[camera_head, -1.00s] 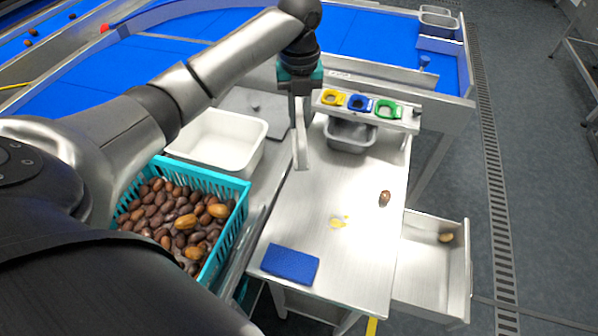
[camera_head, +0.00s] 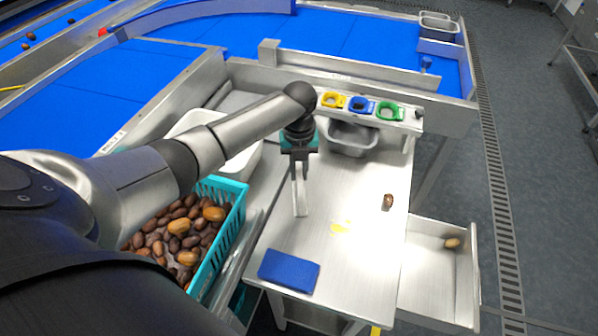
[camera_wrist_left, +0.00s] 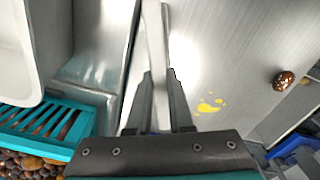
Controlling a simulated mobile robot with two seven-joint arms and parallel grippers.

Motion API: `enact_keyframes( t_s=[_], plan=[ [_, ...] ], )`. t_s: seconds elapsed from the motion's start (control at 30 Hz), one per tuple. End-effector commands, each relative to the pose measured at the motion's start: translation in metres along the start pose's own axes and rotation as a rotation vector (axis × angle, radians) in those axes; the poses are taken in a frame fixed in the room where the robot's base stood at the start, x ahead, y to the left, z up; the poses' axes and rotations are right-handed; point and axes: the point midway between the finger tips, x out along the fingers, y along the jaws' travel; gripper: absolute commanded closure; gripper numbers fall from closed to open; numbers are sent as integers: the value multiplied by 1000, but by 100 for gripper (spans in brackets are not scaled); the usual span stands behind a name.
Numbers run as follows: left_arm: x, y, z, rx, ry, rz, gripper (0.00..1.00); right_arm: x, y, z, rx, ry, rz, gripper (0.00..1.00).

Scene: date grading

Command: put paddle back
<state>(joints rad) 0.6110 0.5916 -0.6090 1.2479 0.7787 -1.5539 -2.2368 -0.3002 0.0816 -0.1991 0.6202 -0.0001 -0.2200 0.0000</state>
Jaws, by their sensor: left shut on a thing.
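My left gripper (camera_head: 298,170) is shut on the paddle (camera_head: 300,201), a pale grey, flat, narrow piece that hangs down from the fingers. They are over the left part of the steel table (camera_head: 350,261). In the left wrist view the paddle (camera_wrist_left: 155,35) runs away from between the fingertips (camera_wrist_left: 160,76). I cannot tell whether its far end touches the table. My right gripper is not in view.
A teal crate (camera_head: 232,226) of dates and a white tub (camera_head: 241,164) stand left. A blue cloth (camera_head: 289,271), yellow smear (camera_head: 340,228) and a brown date (camera_head: 388,202) lie on the table. Yellow, blue and green rings (camera_head: 388,111) sit behind. An open drawer (camera_head: 432,292) juts out right.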

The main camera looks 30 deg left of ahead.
Motion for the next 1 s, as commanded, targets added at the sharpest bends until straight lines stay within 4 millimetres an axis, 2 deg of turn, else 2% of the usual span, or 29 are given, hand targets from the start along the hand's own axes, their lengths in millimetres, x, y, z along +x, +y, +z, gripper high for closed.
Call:
enact_keyframes(
  t_s=[0.33, 0.37, 0.6, 0.87, 1.0],
  plan=[
    [3, 0, 1, -1, -1, -1, 100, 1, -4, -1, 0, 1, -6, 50],
    [3, 0, 0, -1, -1, 0, 78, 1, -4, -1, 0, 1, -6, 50],
    [2, 0, 0, 0, -1, 0, 51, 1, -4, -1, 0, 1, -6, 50],
    [1, 0, 0, 0, -1, -1, 51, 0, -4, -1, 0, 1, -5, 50],
    [-11, 0, 1, -1, -3, -1, 51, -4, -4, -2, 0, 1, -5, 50]
  ],
)
